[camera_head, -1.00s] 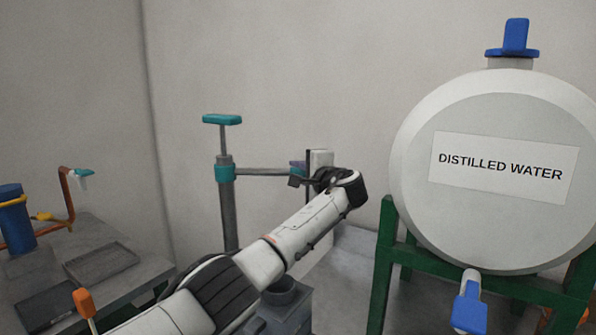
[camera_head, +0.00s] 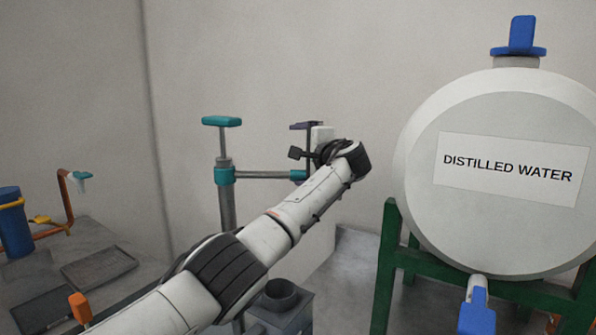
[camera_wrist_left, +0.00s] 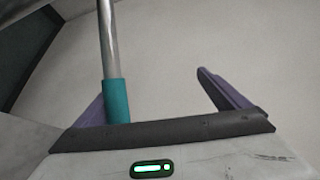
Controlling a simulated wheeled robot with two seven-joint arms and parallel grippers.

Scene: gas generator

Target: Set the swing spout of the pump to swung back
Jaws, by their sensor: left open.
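The pump has a grey upright post (camera_head: 227,208) with a teal handle (camera_head: 222,121) on top and a teal collar (camera_head: 225,176). Its swing spout (camera_head: 264,175) is a grey rod reaching right from the collar to a teal end, partly hidden by my left arm. My left gripper (camera_head: 296,140) is open by that end; its purple finger shows higher than the spout. In the left wrist view the spout's teal end (camera_wrist_left: 117,101) overlaps the left finger of the open gripper (camera_wrist_left: 153,84), with a wide gap to the right finger. Contact cannot be told. My right gripper is not in view.
A large distilled water tank (camera_head: 500,220) on a green stand (camera_head: 389,260) is at the right, with a blue tap (camera_head: 477,310) low in front. A grey bench (camera_head: 135,250) with a blue cylinder (camera_head: 14,225) and copper pipe is at the left. The wall is behind the pump.

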